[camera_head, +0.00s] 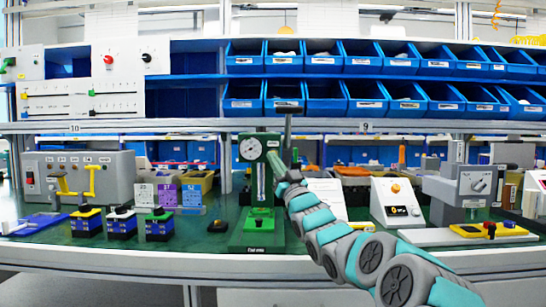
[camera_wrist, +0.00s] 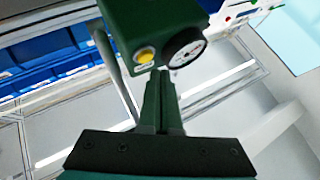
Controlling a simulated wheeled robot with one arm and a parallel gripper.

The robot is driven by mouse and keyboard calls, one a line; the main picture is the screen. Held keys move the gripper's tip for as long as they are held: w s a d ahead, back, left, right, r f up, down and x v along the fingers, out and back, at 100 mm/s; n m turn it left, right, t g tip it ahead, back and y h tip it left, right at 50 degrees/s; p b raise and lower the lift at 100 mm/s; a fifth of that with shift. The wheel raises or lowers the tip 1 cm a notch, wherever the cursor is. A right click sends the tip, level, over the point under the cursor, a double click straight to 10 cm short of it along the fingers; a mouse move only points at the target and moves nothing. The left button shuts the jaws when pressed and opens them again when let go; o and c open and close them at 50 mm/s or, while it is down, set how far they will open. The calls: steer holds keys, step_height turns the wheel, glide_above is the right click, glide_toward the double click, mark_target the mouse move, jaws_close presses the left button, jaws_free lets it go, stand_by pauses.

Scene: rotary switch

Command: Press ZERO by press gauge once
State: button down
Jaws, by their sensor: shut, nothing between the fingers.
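The green press gauge (camera_head: 262,232) stands upright on the green bench top, with a round white dial (camera_head: 250,149) on its head. In the wrist view the green press head (camera_wrist: 150,20) fills the top, with a yellow round button (camera_wrist: 145,56) and the dial (camera_wrist: 185,48) side by side. No ZERO lettering is readable. My gripper (camera_wrist: 161,72) is shut and empty. Its fingertips appear just below the press head, between the button and the dial; I cannot tell whether they touch. In the head view my gripper (camera_head: 274,160) is at the right side of the press head.
Left of the press are several small blue-based switch boxes (camera_head: 122,220) and a grey control box (camera_head: 80,176). Right are a white device with an orange knob (camera_head: 396,203) and a grey machine (camera_head: 470,190). Blue bins (camera_head: 325,97) line the shelf above.

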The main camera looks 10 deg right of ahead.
steer(key=s+b, duration=0.1)
steer(key=s, duration=0.1)
steer(key=s+a+b, duration=0.1)
steer(key=s, duration=0.1)
steer(key=shift+s+b, duration=0.35)
steer(key=shift+b, duration=0.05)
steer(key=shift+s, duration=0.1)
stand_by(0.3)
